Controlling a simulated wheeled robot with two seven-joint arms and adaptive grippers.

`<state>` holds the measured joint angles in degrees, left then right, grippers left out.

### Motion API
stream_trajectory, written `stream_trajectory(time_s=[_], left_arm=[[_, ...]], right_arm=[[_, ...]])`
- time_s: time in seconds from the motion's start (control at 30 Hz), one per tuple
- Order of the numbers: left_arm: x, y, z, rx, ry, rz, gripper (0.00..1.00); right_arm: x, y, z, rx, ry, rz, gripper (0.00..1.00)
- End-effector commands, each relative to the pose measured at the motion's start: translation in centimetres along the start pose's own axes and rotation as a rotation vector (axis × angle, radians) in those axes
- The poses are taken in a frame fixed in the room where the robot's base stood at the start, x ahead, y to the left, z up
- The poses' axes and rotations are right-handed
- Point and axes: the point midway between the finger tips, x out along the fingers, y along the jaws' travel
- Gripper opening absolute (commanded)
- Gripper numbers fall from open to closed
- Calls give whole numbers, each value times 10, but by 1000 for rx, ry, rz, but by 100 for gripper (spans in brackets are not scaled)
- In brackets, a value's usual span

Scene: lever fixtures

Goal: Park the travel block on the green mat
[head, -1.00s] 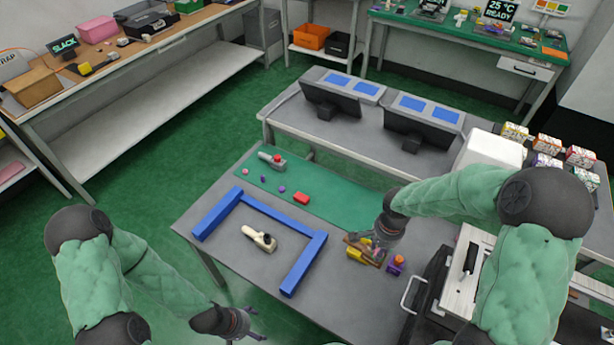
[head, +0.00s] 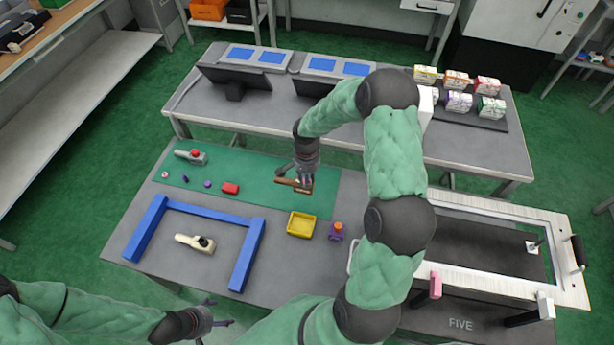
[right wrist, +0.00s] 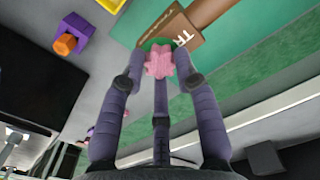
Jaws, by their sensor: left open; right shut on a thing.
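The travel block is a brown wooden block (head: 293,184) with partly hidden lettering. In the right wrist view, the block (right wrist: 185,28) has a pink flower-shaped piece (right wrist: 158,62) and a bit of green at the fingertips. My right gripper (head: 306,181) is shut on it over the right part of the green mat (head: 250,182). I cannot tell whether the block touches the mat. My left gripper (head: 218,313) is open and empty at the table's front edge.
A yellow tray (head: 301,224) stands empty in front of the mat, beside a purple block with an orange top (head: 337,230). A red block (head: 230,188) and a grey lever fixture (head: 191,156) are on the mat.

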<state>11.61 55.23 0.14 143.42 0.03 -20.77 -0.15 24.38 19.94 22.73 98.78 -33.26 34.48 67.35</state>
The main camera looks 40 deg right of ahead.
Motion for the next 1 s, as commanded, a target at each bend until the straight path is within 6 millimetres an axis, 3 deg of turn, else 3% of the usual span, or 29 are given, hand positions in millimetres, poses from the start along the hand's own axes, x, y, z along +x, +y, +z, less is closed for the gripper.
stream_trajectory(time_s=[0.1, 0.4, 0.67, 0.9, 1.0], left_arm=[[5, -2, 0, 0, 0, 0, 78], [16, -6, -1, 0, 0, 0, 78], [18, -6, -1, 0, 0, 0, 78], [29, -10, -1, 0, 0, 0, 78], [29, -10, -1, 0, 0, 0, 78]], right_arm=[[13, -8, -24, 3, 1, 0, 0], [57, -19, -58, 0, 0, 0, 0], [68, -22, -67, 0, 0, 1, 0], [98, -22, -69, 0, -1, 1, 0], [101, -23, -70, 0, 0, 0, 0]])
